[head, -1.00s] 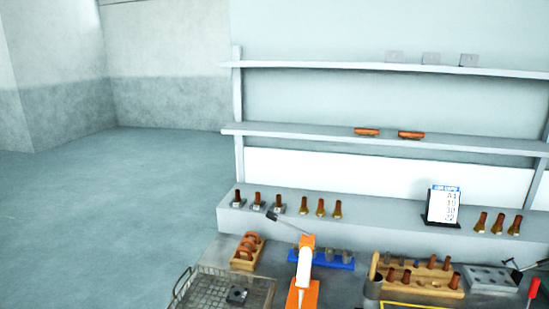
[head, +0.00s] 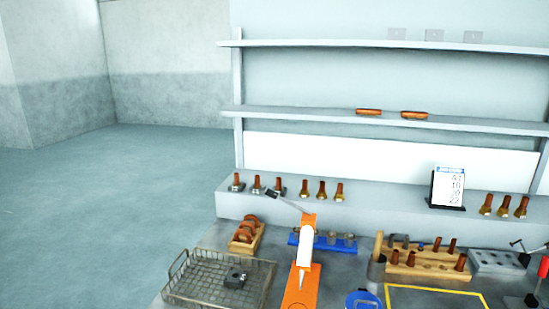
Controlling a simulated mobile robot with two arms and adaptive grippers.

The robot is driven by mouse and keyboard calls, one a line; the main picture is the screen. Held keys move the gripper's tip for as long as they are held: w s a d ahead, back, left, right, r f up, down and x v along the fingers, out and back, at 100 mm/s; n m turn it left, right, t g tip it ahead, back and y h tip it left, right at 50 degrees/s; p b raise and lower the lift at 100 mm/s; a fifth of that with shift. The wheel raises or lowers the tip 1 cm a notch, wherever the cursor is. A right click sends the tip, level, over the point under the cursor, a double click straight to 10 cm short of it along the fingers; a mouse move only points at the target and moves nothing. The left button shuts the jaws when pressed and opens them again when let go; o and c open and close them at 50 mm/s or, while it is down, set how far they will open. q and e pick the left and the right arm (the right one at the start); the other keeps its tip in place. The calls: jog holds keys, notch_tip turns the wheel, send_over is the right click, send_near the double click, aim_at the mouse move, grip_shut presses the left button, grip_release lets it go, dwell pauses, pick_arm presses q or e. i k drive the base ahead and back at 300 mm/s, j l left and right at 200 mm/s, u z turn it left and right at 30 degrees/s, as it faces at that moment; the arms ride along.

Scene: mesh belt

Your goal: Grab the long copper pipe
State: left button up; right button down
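Several copper-coloured pipe pieces are in view, and I cannot tell for certain which is the long copper pipe. Two lie flat on the middle wall shelf, a left one (head: 368,112) and a right one (head: 414,115). Short upright copper pieces stand on the ledge, one group at left (head: 256,184) and one at right (head: 504,206). More copper pieces (head: 452,245) stand in or lie on a wooden rack (head: 428,268) on the bench.
A wire mesh basket (head: 177,295) with a small dark part is at the bench's front left. A blue rack (head: 345,246), grey block (head: 495,261) and sign (head: 448,186) stand nearby. Open floor lies left.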

aim_at(462, 257)
jog(key=l+z, duration=0.1)
jog(key=z, duration=1.1)
